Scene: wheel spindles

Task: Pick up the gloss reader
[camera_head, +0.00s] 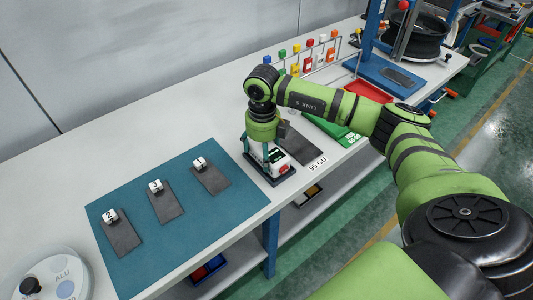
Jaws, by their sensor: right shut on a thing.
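The gloss reader (281,162) appears to be the small white device with a dark face and a red mark, near the front edge of the bench. It stands at a dark blue base or cradle (285,176). My right gripper (265,150) points down over it from above and is shut on it; its wrist and fingers hide the reader's top and back. I cannot tell whether the reader touches the base. My left gripper is not in view.
A round white disc (48,275) lies at lower left. A green tray (333,132), a red tray (368,91) and a rack of coloured tags (308,62) stand farther back. The bench's back left is clear.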

